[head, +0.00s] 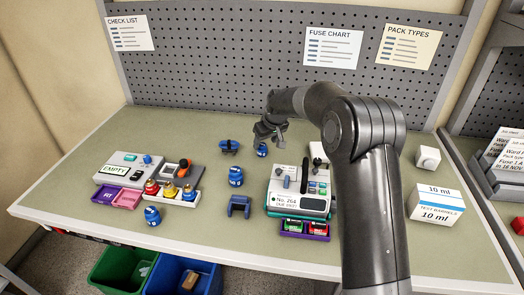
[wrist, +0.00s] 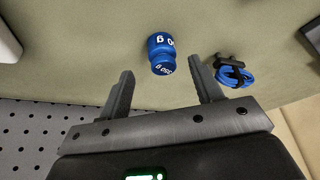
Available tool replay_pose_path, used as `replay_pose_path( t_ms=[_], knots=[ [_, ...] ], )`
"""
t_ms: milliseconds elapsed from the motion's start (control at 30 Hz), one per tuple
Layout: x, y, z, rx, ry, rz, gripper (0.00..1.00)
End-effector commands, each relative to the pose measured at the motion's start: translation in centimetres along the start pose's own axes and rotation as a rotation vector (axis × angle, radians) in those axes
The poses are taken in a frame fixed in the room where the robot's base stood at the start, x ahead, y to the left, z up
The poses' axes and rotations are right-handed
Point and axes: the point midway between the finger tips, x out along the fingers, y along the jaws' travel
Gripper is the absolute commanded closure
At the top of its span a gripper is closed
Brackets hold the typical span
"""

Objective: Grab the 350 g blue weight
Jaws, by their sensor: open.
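Three blue weights stand on the bench in the head view: one (head: 262,150) at the back beneath my gripper, one (head: 236,177) nearer the middle, and one (head: 153,216) at the front left. My gripper (head: 268,136) is open and empty above the back weight. In the wrist view that weight (wrist: 161,56) lies ahead of my gripper (wrist: 160,68), between the two spread fingertips, without clear contact. Its white label is turned and only partly visible, ending in what looks like "00 g". I cannot read the other weights' labels.
A coiled blue cable (head: 229,146) lies left of the back weight; it also shows beside a finger in the wrist view (wrist: 235,74). A pump (head: 300,190) stands to the right. A blue bracket (head: 238,206) lies in front. The pegboard (head: 240,60) rises behind.

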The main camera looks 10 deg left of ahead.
Motion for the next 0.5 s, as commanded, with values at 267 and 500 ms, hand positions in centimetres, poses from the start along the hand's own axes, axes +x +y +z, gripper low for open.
replay_pose_path(
  t_ms=[267, 500],
  knots=[
    [3.5, -0.3, -0.4, 0.001, -0.003, -0.001, 0.4],
    [5.0, -0.3, -0.4, 0.0, 0.0, 0.001, 0.4]
  ],
)
